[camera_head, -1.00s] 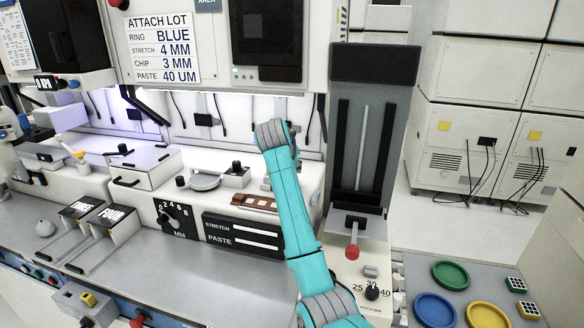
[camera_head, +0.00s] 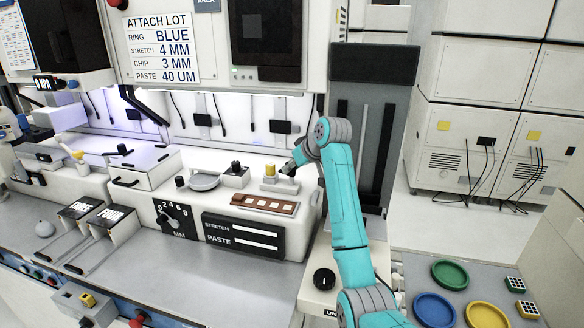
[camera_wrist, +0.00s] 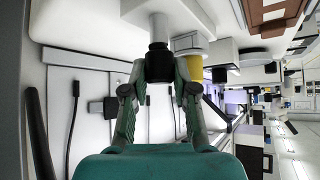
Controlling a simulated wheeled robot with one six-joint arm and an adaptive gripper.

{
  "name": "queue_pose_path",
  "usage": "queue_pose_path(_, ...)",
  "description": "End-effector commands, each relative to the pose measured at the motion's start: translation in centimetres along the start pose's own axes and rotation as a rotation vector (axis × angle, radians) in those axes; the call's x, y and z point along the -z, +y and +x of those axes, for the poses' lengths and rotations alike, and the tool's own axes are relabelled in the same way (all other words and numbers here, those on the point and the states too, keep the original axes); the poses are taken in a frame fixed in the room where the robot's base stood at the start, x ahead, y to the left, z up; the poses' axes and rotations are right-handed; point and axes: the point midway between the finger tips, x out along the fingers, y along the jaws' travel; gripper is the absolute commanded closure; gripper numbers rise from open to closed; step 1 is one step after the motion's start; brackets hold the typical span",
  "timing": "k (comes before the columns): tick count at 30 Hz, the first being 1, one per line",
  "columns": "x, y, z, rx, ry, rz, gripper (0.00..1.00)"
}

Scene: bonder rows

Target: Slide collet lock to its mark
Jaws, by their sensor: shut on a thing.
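In the wrist view, the two fingers of my gripper (camera_wrist: 160,72) are closed around a dark, short cylindrical knob (camera_wrist: 158,62), apparently the collet lock. A pale block lies directly beyond the knob. A yellow cylinder (camera_wrist: 193,70) is close beside the right finger. In the head view, my gripper (camera_head: 289,169) is at the back of the white bench, just right of the yellow piece (camera_head: 270,169). I cannot make out a mark for the lock in either view.
A brown strip tray (camera_head: 265,204) lies in front of my gripper. A white block with a black knob (camera_head: 236,170) stands left of it. The tall grey column unit (camera_head: 372,75) is behind my arm.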

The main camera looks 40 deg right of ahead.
Motion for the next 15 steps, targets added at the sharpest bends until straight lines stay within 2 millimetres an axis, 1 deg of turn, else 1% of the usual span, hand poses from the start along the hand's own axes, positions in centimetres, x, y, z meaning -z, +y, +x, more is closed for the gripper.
queue_pose_path(6,-0.01,0.16,0.00,0.115,-0.001,-0.113,1.00)
queue_pose_path(15,0.00,0.11,0.04,0.212,-0.002,-0.210,1.00)
